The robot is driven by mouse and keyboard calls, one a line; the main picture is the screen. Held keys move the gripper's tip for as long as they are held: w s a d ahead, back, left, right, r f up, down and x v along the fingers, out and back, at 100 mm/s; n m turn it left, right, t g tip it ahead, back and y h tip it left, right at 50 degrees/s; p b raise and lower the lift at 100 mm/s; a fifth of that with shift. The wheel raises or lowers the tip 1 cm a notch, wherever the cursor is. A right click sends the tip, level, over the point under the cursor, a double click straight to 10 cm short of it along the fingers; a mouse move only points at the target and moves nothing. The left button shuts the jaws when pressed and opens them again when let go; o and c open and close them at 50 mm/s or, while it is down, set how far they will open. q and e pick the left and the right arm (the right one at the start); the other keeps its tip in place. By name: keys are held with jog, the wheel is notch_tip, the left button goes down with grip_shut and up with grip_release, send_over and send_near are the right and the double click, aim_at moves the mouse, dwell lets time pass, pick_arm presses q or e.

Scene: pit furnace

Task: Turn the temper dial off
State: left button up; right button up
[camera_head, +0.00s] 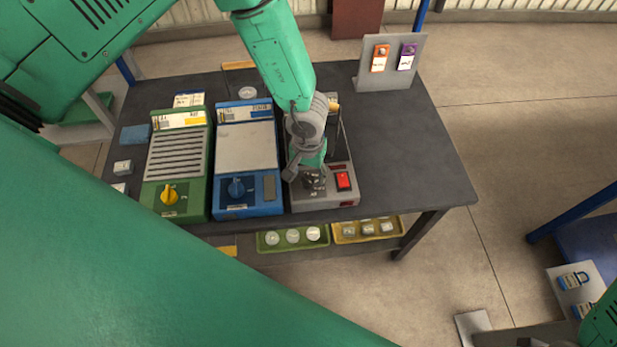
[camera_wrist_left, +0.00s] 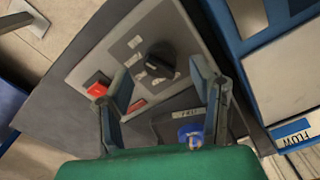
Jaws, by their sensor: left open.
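The black temper dial (camera_wrist_left: 160,60) sits on the sloping front of a grey unit (camera_head: 325,202) at the right end of the row of machines. In the wrist view, white labels surround it on the grey panel (camera_wrist_left: 190,25). In the head view the dial is mostly hidden by my left gripper (camera_head: 310,182), which points down over it. In the wrist view my left gripper (camera_wrist_left: 163,80) is open, with its fingers apart on either side of the dial. Contact with the dial cannot be told. My right gripper does not show.
A red switch (camera_head: 343,181) is beside the dial. A blue unit (camera_head: 247,165) with its own dial stands left, then a green unit (camera_head: 178,165) with a yellow dial. Trays (camera_head: 368,230) sit below the table edge.

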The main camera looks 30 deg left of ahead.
pick_arm(q)
jog(key=shift+f, duration=1.35)
jog(key=c, duration=1.2)
jog(key=shift+o, duration=0.3)
